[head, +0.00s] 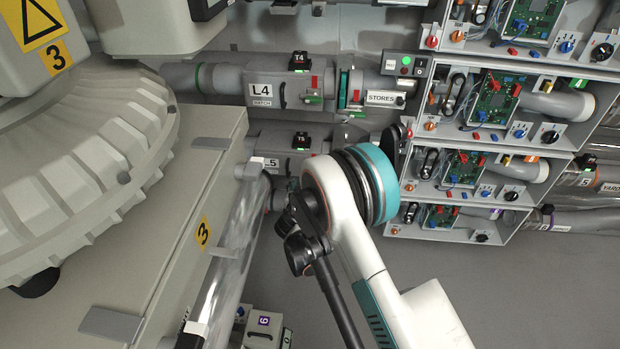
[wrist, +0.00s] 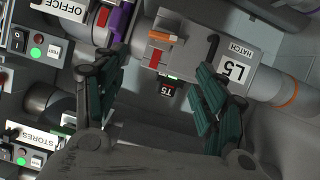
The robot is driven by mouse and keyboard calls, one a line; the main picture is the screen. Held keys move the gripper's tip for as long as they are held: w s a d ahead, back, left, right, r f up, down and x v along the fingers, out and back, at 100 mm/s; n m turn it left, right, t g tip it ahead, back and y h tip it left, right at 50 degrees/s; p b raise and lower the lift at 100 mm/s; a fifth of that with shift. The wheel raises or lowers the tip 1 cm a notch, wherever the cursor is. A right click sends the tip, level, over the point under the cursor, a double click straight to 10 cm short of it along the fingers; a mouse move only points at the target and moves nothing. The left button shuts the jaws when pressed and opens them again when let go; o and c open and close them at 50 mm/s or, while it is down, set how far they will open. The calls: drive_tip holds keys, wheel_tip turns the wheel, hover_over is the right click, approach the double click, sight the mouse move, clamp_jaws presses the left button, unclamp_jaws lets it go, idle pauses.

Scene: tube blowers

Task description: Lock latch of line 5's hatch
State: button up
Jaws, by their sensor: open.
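Line 5's hatch (wrist: 237,72) is a grey pipe section with an "L5 HATCH" label in the wrist view. A black handle (wrist: 212,46) stands on it. Left of the handle is a grey collar with a red piece (wrist: 155,58), perhaps the latch, and an orange-topped tab (wrist: 162,37). I cannot tell the latch's state. My gripper (wrist: 160,64) is open and empty, its fingers on either side of the collar; contact is not clear. In the head view line 5 (head: 274,140) is partly hidden by my arm, and the gripper is hidden.
The black T5 unit (wrist: 167,91) sits beside the pipe, with a green light. The OFFICE sign (wrist: 68,10) and a purple part (wrist: 120,20) lie left. Line 4 (head: 264,91) runs above line 5 in the head view. Open circuit boxes (head: 490,100) stand right; a large grey machine (head: 150,230) stands left.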

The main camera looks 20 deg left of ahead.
drive_tip(key=b+x, duration=0.4)
drive_tip(key=x, duration=0.9)
drive_tip(key=shift+w+f, duration=0.2)
drive_tip(key=shift+f, duration=0.1)
drive_tip(key=shift+a, duration=0.15)
drive_tip(key=shift+c, duration=0.6)
drive_tip(key=c, duration=0.9)
